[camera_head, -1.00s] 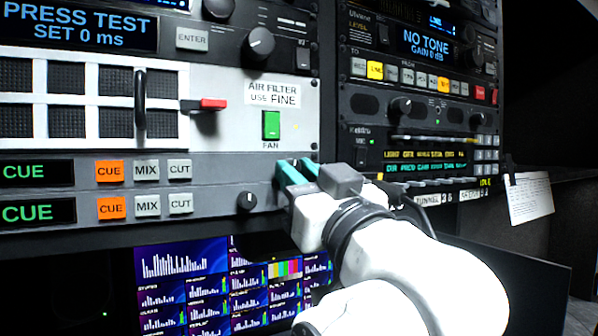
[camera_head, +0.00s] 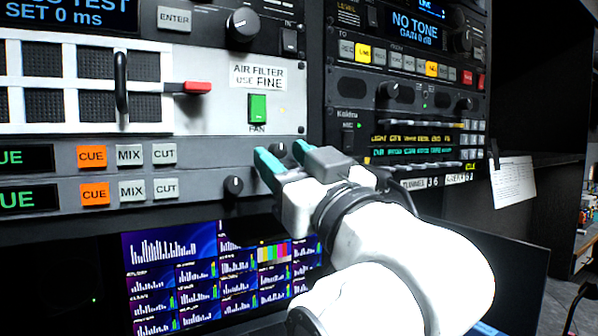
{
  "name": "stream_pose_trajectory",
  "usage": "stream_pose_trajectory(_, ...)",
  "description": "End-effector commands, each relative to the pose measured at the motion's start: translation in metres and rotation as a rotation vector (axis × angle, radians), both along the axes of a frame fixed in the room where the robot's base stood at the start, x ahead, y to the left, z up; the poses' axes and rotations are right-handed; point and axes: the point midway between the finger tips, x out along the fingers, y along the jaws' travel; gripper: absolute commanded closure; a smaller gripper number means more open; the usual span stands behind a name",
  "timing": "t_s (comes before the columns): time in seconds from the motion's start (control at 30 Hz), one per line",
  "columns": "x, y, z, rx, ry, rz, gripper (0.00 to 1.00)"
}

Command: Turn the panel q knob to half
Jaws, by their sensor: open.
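No label reading Q is legible, so I cannot tell which knob is the panel q knob. A small dark knob (camera_head: 277,149) shows on the grey strip under the FAN switch, partly hidden by my gripper. My gripper (camera_head: 282,154) is open, its two teal fingers pointing at the panel on either side of that knob in the picture. I cannot tell whether they touch it. A second small dark knob (camera_head: 234,185) sits on the lower strip, left of and below my gripper. A larger black knob (camera_head: 242,24) is beside the ENTER button.
A red-tipped lever (camera_head: 196,88) and a black handle (camera_head: 121,86) stick out at the left. The green FAN switch (camera_head: 258,108) is just above my gripper. Lit screens (camera_head: 200,270) lie below. A paper sheet (camera_head: 513,182) hangs at the right.

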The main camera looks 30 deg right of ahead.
Motion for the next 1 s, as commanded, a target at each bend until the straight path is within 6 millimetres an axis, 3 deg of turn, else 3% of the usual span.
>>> stream_pose_trajectory(0.2,-0.026,-0.002,-0.015,0.0,-0.003,0.0,0.52)
stream_pose_trajectory(0.5,-0.049,-0.004,-0.026,0.0,-0.005,-0.001,0.52)
stream_pose_trajectory(1.0,-0.072,-0.004,-0.036,-0.001,-0.005,-0.001,0.52)
